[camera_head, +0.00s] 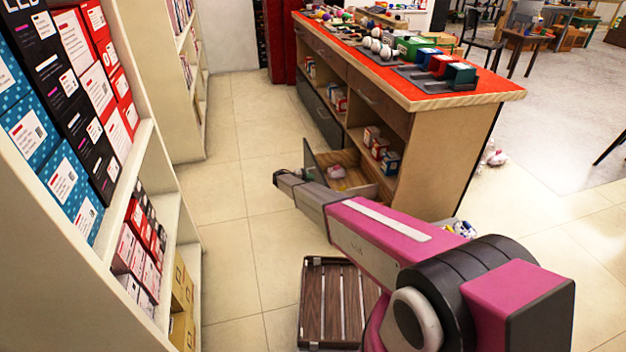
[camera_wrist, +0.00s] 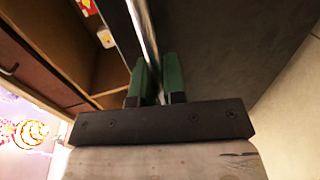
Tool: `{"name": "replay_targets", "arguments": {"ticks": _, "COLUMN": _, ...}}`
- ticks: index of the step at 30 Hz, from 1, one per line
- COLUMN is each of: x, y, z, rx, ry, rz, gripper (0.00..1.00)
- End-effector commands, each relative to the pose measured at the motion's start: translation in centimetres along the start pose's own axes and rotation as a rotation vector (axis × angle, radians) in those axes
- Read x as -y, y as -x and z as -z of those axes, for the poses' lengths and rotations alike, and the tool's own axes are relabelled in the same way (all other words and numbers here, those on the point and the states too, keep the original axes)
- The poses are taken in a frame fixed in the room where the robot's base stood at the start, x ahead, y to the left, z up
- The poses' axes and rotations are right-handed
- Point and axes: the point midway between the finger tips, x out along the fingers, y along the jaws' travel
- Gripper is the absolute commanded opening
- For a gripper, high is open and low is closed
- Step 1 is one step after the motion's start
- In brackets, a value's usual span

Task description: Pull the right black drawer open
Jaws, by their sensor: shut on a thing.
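The right black drawer stands partly open at the near end of the red-topped counter. Its dark front panel (camera_head: 311,160) sticks out into the aisle, and its wooden inside holds a small pale item (camera_head: 336,171). My gripper (camera_head: 283,179) is at this front panel; its fingertips are hard to make out in the head view. The left black drawer (camera_head: 318,113) looks closed.
The counter (camera_head: 460,97) carries balls and boxes on top. Open shelves above the drawer hold small boxes (camera_head: 376,146). A tall shelf unit (camera_head: 150,190) stands at left. A slatted brown crate (camera_head: 327,300) lies on the floor below my arm.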

Motion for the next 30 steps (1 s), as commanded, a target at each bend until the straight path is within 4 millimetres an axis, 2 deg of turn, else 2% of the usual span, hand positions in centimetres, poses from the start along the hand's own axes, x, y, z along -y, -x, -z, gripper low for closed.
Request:
{"name": "replay_targets", "arguments": {"ticks": 7, "x": 0.0, "y": 0.0, "z": 0.0, "rx": 0.000, "ry": 0.000, "rz": 0.001, "gripper": 0.00}}
{"name": "replay_targets", "arguments": {"ticks": 8, "x": 0.0, "y": 0.0, "z": 0.0, "rx": 0.000, "ry": 0.000, "rz": 0.001, "gripper": 0.18}}
{"name": "replay_targets", "arguments": {"ticks": 9, "x": 0.0, "y": 0.0, "z": 0.0, "rx": 0.000, "ry": 0.000, "rz": 0.001, "gripper": 0.31}}
{"name": "replay_targets", "arguments": {"ticks": 10, "x": 0.0, "y": 0.0, "z": 0.0, "rx": 0.000, "ry": 0.000, "rz": 0.001, "gripper": 0.36}}
{"name": "replay_targets", "arguments": {"ticks": 22, "x": 0.0, "y": 0.5, "z": 0.0, "rx": -0.001, "ry": 0.000, "rz": 0.001, "gripper": 0.36}}
{"name": "replay_targets", "arguments": {"ticks": 26, "x": 0.0, "y": 1.7, "z": 0.1, "rx": -0.002, "ry": 0.000, "rz": 0.001, "gripper": 0.36}}
{"name": "replay_targets", "arguments": {"ticks": 30, "x": 0.0, "y": 3.7, "z": 0.0, "rx": -0.001, "ry": 0.000, "rz": 0.001, "gripper": 0.36}}
